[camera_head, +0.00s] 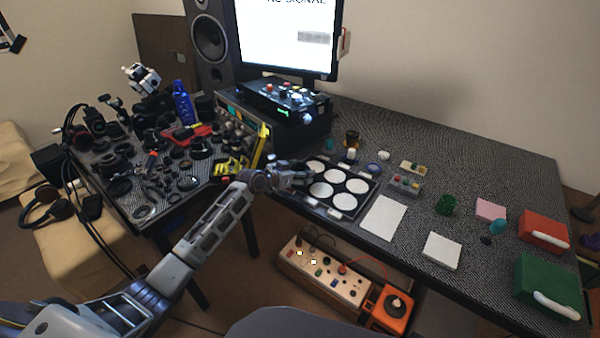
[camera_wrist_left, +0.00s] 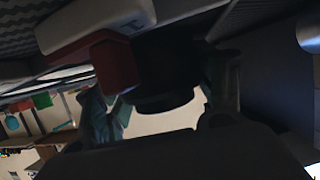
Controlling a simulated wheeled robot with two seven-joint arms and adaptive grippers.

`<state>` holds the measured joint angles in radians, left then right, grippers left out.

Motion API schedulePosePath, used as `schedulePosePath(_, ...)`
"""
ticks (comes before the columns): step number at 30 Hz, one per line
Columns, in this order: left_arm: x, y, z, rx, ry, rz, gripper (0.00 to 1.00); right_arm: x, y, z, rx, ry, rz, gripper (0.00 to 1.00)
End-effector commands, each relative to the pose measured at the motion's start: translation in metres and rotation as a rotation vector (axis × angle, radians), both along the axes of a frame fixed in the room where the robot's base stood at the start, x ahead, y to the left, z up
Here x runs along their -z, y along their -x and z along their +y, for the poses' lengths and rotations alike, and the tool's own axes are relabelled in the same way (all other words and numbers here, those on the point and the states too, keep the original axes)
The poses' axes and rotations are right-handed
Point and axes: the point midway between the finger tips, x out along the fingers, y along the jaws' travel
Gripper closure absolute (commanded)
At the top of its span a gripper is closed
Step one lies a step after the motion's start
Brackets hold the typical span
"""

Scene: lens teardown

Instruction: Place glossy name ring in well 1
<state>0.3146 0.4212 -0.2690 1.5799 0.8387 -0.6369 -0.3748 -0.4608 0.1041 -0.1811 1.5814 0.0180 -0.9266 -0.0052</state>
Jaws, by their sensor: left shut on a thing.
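My left gripper (camera_head: 300,178) is at the left edge of the black tray with round white wells (camera_head: 352,205). In the left wrist view the gripper (camera_wrist_left: 163,100) is shut on a dark, round, ring-like part (camera_wrist_left: 167,75), which I take for the name ring. Its gloss and any lettering cannot be made out. In the head view the gripper hides the held part and part of the tray's left side. The well numbers are too small to read. My right gripper is not in view.
A dark box with coloured knobs (camera_head: 285,97) stands behind the tray. A white pad (camera_head: 384,217) lies right of it. The left table holds many lens parts (camera_head: 190,183). Red (camera_head: 543,228) and green (camera_head: 549,282) boxes stand at far right.

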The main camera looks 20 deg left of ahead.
Motion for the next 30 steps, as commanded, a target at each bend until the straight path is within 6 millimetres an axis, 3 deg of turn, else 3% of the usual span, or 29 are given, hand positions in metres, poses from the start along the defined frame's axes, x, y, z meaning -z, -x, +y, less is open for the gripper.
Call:
schedulePosePath(9, 0.002, 0.000, 0.000, 0.000, 0.000, 0.000, 0.54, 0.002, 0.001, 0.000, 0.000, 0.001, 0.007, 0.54)
schedulePosePath(10, 0.002, 0.000, 0.000, 0.000, 0.000, 0.000, 0.29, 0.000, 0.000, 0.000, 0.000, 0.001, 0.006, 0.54)
schedulePosePath(15, 0.002, 0.000, 0.000, 0.000, 0.000, 0.000, 0.09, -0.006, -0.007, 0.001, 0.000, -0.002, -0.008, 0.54)
schedulePosePath(30, 0.000, 0.000, 0.000, 0.000, 0.000, 0.000, 0.09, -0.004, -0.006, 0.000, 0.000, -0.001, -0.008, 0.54)
